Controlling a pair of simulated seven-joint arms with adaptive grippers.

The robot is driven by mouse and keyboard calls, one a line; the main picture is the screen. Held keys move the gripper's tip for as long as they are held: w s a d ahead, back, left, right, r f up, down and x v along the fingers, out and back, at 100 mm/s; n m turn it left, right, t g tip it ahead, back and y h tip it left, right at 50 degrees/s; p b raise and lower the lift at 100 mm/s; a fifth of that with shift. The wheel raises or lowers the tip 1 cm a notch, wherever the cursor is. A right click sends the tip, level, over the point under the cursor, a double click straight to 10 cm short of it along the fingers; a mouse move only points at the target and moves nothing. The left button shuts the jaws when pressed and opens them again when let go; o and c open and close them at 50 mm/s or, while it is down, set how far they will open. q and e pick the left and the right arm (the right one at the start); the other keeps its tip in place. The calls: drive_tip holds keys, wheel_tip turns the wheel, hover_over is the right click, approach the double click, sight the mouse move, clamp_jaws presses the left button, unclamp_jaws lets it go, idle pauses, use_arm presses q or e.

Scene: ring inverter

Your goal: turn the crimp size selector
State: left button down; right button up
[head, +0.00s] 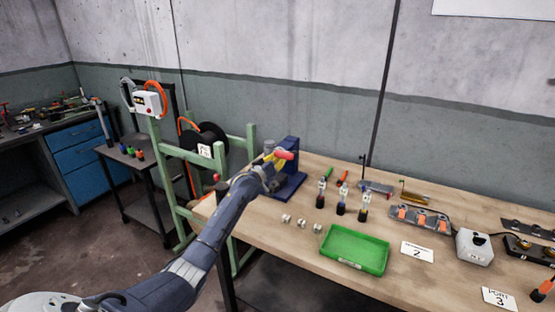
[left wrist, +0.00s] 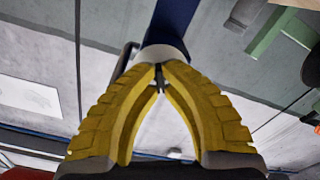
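In the left wrist view, the yellow fingertips (left wrist: 159,69) come together on a small dark piece (left wrist: 160,80), which looks like the selector's handle. A pale grey round part (left wrist: 164,53) lies right behind the tips, with the blue press body (left wrist: 173,20) beyond. The selector's setting is not readable. My right gripper is not in view.
On the workbench (head: 400,210) are a green tray (head: 355,250), several small silver parts (head: 301,223), several bottles (head: 341,200) and a grey box (head: 474,246). A green frame with a black spool (head: 207,140) stands left of the press.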

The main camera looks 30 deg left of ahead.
use_arm(q)
drive_tip(key=shift+m, duration=2.5)
drive_tip(key=c, duration=1.5)
unclamp_jaws()
drive_tip(key=shift+c, duration=0.2)
drive_tip(key=s, duration=1.2)
drive_tip(key=shift+d, duration=0.3)
